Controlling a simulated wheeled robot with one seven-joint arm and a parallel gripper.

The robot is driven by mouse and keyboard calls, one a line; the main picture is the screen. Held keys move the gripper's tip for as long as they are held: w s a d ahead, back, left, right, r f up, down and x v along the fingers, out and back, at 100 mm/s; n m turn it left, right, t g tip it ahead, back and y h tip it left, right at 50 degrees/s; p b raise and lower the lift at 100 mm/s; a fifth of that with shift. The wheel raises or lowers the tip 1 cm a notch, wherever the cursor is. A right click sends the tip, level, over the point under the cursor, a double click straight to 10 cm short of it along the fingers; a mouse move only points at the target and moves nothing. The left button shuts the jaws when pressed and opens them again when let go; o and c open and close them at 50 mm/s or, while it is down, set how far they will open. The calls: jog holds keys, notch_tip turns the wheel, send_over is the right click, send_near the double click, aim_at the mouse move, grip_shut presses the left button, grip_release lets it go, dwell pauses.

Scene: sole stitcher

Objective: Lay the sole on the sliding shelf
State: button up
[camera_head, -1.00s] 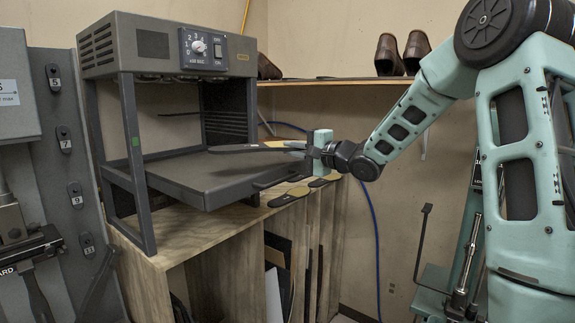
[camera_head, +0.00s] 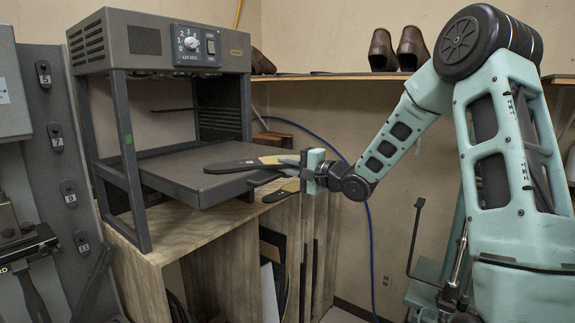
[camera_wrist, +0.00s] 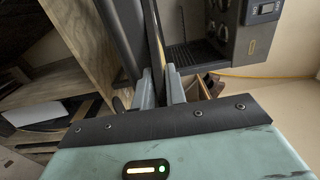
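The sole (camera_head: 236,166) is a thin dark shoe sole with a tan patch near its gripped end. My gripper (camera_head: 303,170) is shut on that end, at the right of the sliding shelf. The sole points left and overlaps the right part of the grey sliding shelf (camera_head: 180,182), which is pulled out of the machine. I cannot tell whether the sole touches the shelf or hovers just above it. In the wrist view the sole (camera_wrist: 157,50) shows nearly edge-on between the two fingers (camera_wrist: 161,88).
The machine (camera_head: 160,45) with a dial stands on a wooden cabinet (camera_head: 215,235). Its posts flank the shelf. Other soles (camera_head: 283,190) lie on the cabinet top below my gripper. Brown shoes (camera_head: 398,48) stand on a wall shelf behind. A blue hose hangs on the wall.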

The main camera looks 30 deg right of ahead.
jog(key=shift+o, duration=1.2)
jog(key=shift+f, duration=0.1)
jog(key=shift+r, duration=0.25)
jog(key=b+v, duration=0.3)
jog(key=v, duration=0.9)
jog(key=shift+r+b, duration=0.25)
jog(key=shift+b, duration=0.05)
